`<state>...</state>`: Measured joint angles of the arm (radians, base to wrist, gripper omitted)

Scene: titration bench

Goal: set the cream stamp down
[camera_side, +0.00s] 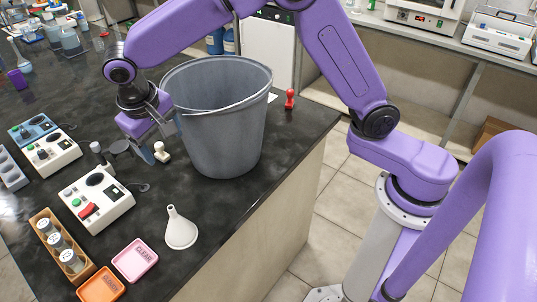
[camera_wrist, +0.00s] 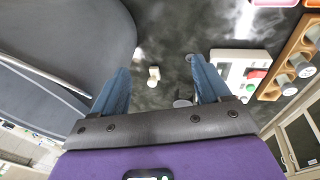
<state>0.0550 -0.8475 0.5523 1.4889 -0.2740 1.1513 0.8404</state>
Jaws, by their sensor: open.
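The cream stamp (camera_side: 162,153) stands on the dark bench top, just left of the large grey bucket. In the wrist view the cream stamp (camera_wrist: 153,76) shows between the two blue fingers, beyond their tips. My gripper (camera_side: 158,143) is open, pointing down at the stamp beside the bucket. In the wrist view my gripper (camera_wrist: 160,68) has its fingers spread wide, with nothing held between them. No contact between the fingers and the stamp can be seen.
The grey bucket (camera_side: 222,150) stands close beside my gripper. White button boxes (camera_side: 95,200), a black-handled stamp (camera_side: 97,149), a white funnel (camera_side: 181,230), a pink pad (camera_side: 135,259) and an orange pad (camera_side: 100,286) lie nearby. A red stamp (camera_side: 290,98) stands behind the bucket.

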